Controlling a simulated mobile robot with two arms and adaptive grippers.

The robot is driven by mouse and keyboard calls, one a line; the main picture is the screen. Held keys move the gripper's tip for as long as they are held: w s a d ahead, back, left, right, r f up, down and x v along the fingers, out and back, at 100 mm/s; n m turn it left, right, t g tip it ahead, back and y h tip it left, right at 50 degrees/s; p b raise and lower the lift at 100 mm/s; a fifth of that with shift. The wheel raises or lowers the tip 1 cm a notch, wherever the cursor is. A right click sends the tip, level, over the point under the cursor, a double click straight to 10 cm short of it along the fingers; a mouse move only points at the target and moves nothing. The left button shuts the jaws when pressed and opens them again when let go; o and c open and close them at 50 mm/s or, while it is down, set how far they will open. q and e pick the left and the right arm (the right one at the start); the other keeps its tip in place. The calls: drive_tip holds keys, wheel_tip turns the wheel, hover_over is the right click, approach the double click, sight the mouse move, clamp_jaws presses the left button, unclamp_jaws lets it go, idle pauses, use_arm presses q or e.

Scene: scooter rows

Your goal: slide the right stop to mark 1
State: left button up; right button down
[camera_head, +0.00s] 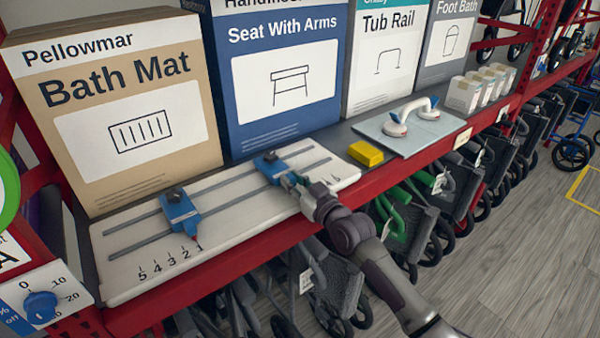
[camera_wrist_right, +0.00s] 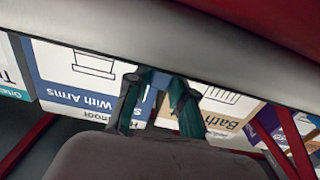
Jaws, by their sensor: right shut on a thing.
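A white board (camera_head: 125,275) with two grey rails lies on the shelf. Its printed marks run 5, 4, 3, 2, 1 from left to right. The left blue stop (camera_head: 180,208) sits across the rails, its red tip close to mark 1. My right gripper (camera_head: 293,182) is shut on the front of the right stop. In the right wrist view, a blue part (camera_wrist_right: 158,80) shows between its fingers. My left gripper is not in view.
A yellow block (camera_head: 366,153) and a plate with a white grab handle (camera_head: 412,128) stand right of the board. Large boxes, such as the Bath Mat box (camera_head: 120,185), stand behind. A blue dial (camera_head: 41,306) is at lower left. Rollators stand below the red shelf edge.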

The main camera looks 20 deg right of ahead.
drive_tip(key=shift+a+f, duration=0.1)
drive_tip(key=shift+a, duration=0.05)
drive_tip(key=c, duration=1.4)
unclamp_jaws()
drive_tip(key=o, duration=0.4)
drive_tip(key=shift+s+a, duration=0.1)
drive_tip(key=shift+a, duration=0.05)
drive_tip(key=shift+s+d, duration=0.2)
drive_tip(key=v, duration=1.1)
drive_tip(key=shift+s, duration=0.3)
